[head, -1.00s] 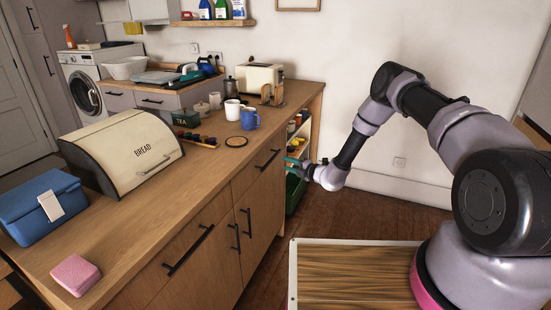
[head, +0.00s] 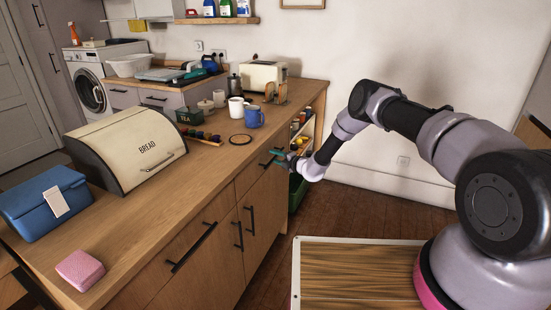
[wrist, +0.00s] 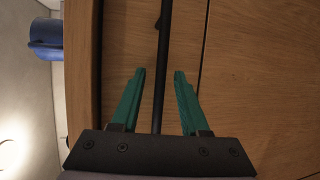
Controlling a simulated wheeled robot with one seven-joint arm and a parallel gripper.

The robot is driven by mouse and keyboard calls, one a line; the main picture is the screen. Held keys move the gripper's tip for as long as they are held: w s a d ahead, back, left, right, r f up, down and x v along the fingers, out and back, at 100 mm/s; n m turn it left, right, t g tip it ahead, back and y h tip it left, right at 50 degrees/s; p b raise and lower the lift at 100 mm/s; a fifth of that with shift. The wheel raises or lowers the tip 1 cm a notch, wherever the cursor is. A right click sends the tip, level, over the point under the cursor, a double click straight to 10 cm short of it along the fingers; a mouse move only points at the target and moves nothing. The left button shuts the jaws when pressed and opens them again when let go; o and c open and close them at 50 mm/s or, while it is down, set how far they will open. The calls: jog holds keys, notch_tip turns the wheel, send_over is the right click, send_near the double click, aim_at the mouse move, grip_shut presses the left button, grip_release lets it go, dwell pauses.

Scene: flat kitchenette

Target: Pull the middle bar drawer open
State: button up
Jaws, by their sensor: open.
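The wooden counter front has a drawer (head: 253,175) with a black bar handle (head: 266,162) below the worktop edge. The drawer looks shut. My gripper (head: 279,157) is at the right part of this handle. In the wrist view the black bar handle (wrist: 163,45) runs between the two green fingers of my gripper (wrist: 160,75). The fingers are open, with a gap on each side of the bar. Another drawer (head: 175,245) with a black bar handle (head: 192,247) is to the left, and it also looks shut.
Two cupboard door handles (head: 238,235) stand below the drawer. A bread bin (head: 140,145), a blue box (head: 45,205), a pink sponge (head: 80,270) and mugs (head: 254,118) are on the worktop (head: 170,185).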

grip_shut()
dwell(1.3)
